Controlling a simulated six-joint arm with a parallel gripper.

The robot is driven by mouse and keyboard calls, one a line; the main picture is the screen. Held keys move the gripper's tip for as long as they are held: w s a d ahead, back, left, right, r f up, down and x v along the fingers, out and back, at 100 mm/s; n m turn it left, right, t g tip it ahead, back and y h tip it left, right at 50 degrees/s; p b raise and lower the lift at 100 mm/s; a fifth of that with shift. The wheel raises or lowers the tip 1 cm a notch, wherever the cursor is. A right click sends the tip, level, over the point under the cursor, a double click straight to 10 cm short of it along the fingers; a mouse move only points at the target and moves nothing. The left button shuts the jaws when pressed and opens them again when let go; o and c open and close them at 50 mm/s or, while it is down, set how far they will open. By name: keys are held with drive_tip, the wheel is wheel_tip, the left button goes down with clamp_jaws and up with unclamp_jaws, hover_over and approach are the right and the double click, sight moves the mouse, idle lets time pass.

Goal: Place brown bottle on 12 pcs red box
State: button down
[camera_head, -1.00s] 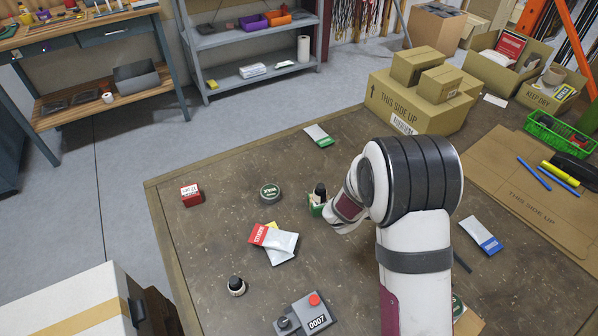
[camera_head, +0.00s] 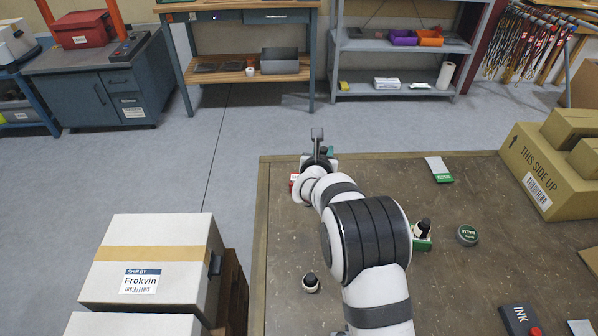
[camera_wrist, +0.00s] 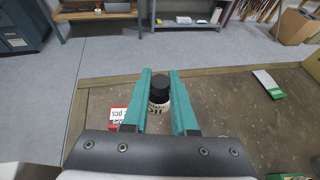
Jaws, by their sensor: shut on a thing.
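My gripper (camera_wrist: 160,105) is shut on the bottle (camera_wrist: 160,93), which stands upright between its teal fingers. The bottle has a black cap and a pale label with dark print; its lower part is hidden by the gripper body. The red and white box marked "pcs" (camera_wrist: 118,116) is just left of the left finger in the wrist view, partly covered. In the head view my gripper (camera_head: 318,150) is by the table's far left corner, and a sliver of the red box (camera_head: 293,181) shows beside my wrist. The bottle's height over the box is unclear.
Another black-capped bottle (camera_head: 310,282) stands near the table's left edge. A green and white packet (camera_head: 439,170) lies at the back; cartons (camera_head: 545,165) stand far right.

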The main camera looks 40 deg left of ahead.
drive_tip(key=a+f, duration=0.1)
drive_tip(key=a, duration=0.1)
drive_tip(key=s+a+f, duration=0.1)
drive_tip(key=a, duration=0.1)
drive_tip(key=s+a+f, duration=0.1)
drive_tip(key=a+f, duration=0.1)
drive_tip(key=shift+s, duration=0.1)
drive_tip(key=shift+a+f, duration=0.15)
drive_tip(key=shift+f, duration=0.95)
drive_tip(key=shift+a+f, duration=0.1)
drive_tip(key=shift+f, duration=0.95)
drive_tip(key=shift+f, duration=0.1)
drive_tip(key=c, duration=0.7)
unclamp_jaws()
